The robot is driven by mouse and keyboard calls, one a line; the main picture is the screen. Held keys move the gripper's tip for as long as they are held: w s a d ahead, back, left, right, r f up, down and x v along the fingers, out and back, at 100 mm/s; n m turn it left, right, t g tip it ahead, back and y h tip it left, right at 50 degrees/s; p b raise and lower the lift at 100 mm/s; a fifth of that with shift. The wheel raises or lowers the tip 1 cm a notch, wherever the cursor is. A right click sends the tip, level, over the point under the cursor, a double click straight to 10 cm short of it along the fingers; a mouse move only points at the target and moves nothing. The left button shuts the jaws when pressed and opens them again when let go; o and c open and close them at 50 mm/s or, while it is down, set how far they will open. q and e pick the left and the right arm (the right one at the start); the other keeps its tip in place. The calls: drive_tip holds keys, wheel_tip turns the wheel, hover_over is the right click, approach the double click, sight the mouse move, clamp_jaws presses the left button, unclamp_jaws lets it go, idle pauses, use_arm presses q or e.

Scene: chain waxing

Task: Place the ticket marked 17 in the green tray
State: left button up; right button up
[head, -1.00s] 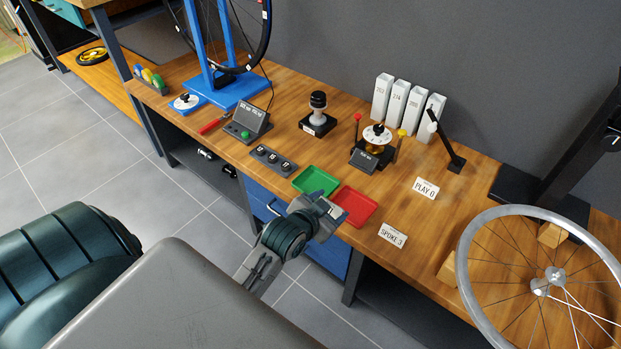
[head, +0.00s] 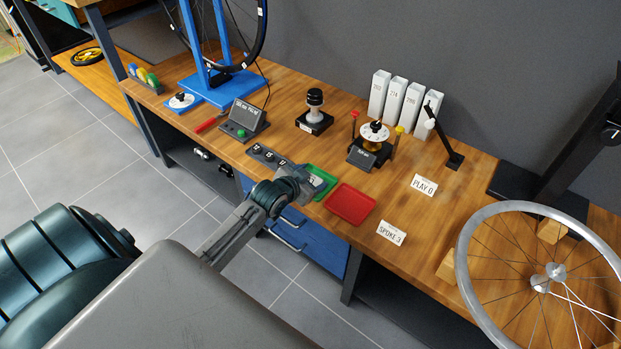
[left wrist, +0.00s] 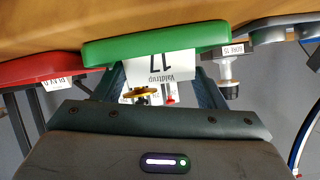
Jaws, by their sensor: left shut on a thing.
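My left gripper (head: 307,186) is at the front left of the green tray (head: 325,173) and hides part of it. In the left wrist view the gripper (left wrist: 160,80) is shut on the white ticket marked 17 (left wrist: 173,66), which also reads "Valdtrup" and appears upside down. The ticket overlaps the edge of the green tray (left wrist: 150,47) in that view; I cannot tell whether they touch. In the head view the ticket shows only as a small pale patch by the tray. My right gripper is not in view.
The red tray (head: 350,204) lies just right of the green one. Cards reading SPOKE 3 (head: 395,233) and PLAY 0 (head: 424,185) lie farther right. A wheel (head: 468,262) fills the right end.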

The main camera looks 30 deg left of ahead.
use_arm(q)
drive_tip(key=o, duration=0.7)
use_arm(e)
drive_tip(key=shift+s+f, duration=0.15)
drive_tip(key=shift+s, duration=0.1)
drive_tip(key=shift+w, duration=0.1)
use_arm(q)
drive_tip(key=shift+s+r, duration=0.2)
drive_tip(key=shift+s, duration=0.2)
drive_tip(key=p+v, duration=0.2)
drive_tip(key=v, duration=0.9)
drive_tip(key=s+d+f+g, duration=0.1)
drive_tip(key=s+d+g, duration=0.2)
drive_tip(key=s, duration=0.4)
drive_tip(key=s+d+f+n+g, duration=0.1)
drive_tip(key=s+d+g, duration=0.1)
drive_tip(key=s, duration=0.5)
drive_tip(key=s+d+f+n+g, duration=0.1)
drive_tip(key=s+d+g, duration=0.2)
drive_tip(key=s, duration=0.4)
drive_tip(key=shift+d+f+g+y, duration=0.3)
drive_tip(key=shift+d+y, duration=0.1)
drive_tip(key=shift+d, duration=0.3)
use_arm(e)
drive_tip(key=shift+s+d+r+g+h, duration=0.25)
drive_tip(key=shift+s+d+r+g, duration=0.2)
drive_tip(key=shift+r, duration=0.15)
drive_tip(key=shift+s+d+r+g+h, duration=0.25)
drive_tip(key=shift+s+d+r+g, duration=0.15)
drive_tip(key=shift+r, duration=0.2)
